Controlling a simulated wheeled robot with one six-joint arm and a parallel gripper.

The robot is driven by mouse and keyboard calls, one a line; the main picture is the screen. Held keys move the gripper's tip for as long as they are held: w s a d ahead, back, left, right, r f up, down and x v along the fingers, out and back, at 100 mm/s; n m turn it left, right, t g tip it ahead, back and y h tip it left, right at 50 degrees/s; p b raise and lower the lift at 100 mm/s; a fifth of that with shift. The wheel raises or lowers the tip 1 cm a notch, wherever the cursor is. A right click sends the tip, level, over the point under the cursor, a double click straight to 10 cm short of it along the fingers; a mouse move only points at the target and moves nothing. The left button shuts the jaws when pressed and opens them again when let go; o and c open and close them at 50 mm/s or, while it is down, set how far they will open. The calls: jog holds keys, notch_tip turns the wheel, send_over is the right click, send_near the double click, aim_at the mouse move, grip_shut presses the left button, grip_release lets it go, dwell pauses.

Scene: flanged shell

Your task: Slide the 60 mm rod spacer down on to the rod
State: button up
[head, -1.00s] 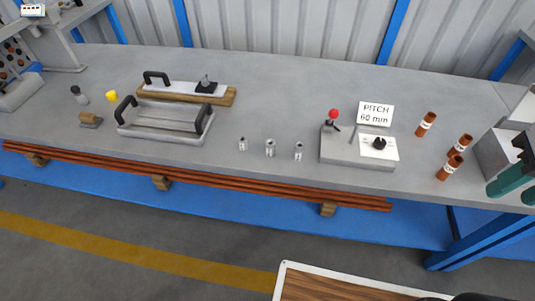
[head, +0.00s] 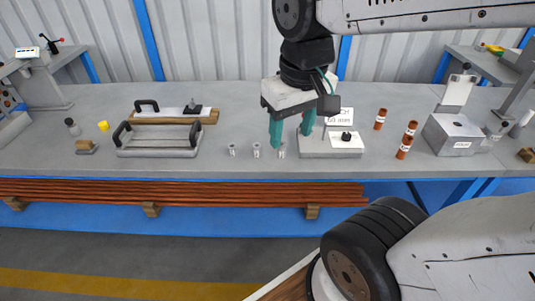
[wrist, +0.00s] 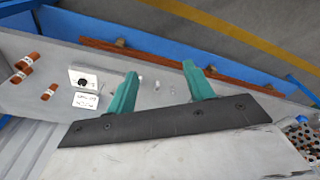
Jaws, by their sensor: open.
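Three small silver spacers stand upright in a row on the bench: a left one (head: 232,149), a middle one (head: 256,151) and a right one (head: 281,151). Their labels are too small to read. A grey fixture block (head: 312,147) stands right of them, with a thin upright rod (head: 323,134) and a white plate with a black knob (head: 346,137). A "60 mm" sign (head: 340,119) stands behind it, partly covered. My gripper (head: 291,128) is open and empty, its teal fingers above and behind the right spacer and block. In the wrist view the spacers (wrist: 157,86) show small between the fingers (wrist: 163,84).
Left on the bench are a grey handled tray (head: 158,144), a handled board (head: 170,112), a yellow cap (head: 103,126) and a brush (head: 86,147). Right are several copper-coloured tubes (head: 404,147) and a grey box (head: 453,138). The front bench strip is clear.

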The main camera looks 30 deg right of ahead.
jog(key=w+d+f+m, duration=0.2)
jog(key=w+d+f, duration=0.25)
jog(key=w, duration=0.55)
jog(key=m, duration=0.2)
send_over(281, 150)
notch_tip(281, 150, down, 17)
jog(key=shift+h, duration=0.3)
jog(key=f, duration=0.2)
jog(key=w+f, duration=0.1)
jog(key=f, duration=0.2)
jog(key=d+f, duration=0.1)
jog(key=f, duration=0.2)
jog(key=shift+w, duration=0.15)
jog(key=shift+r, duration=0.1)
grip_shut()
